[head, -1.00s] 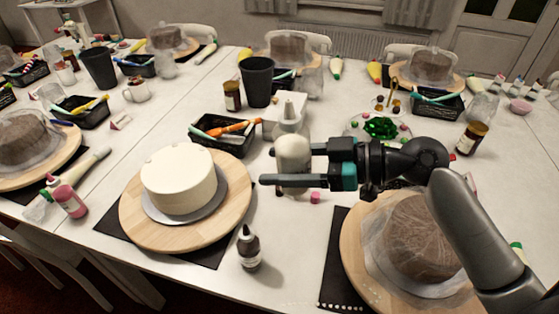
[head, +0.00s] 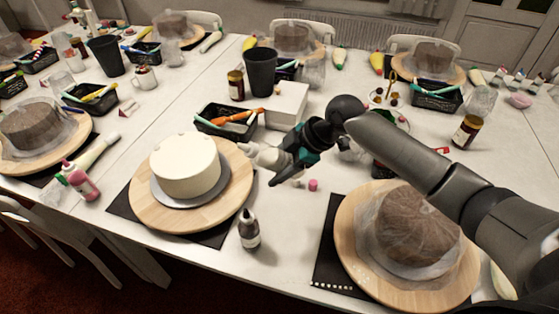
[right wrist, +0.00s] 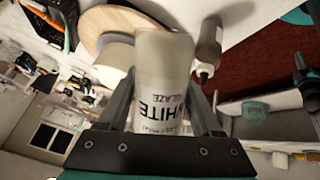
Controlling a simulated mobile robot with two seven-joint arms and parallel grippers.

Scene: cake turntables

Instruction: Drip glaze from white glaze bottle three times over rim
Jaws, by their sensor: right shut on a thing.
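My right gripper (head: 268,167) is shut on the white glaze bottle (head: 263,156). It holds the bottle tilted nearly flat, tip to the left, close to the right side of the white cake (head: 184,165). I cannot tell whether the tip is over the rim. The cake stands on a grey disc on a round wooden turntable (head: 150,212). In the right wrist view the bottle (right wrist: 163,80) shows its "WHITE GLAZE" label between the fingers and partly hides the cake (right wrist: 113,62). No glaze drip is visible on the cake.
A dark dropper bottle (head: 249,230) stands right of the turntable's front. A black tray (head: 222,131) and a white box (head: 287,104) stand behind. A plastic-wrapped brown cake (head: 415,225) is on another turntable at right.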

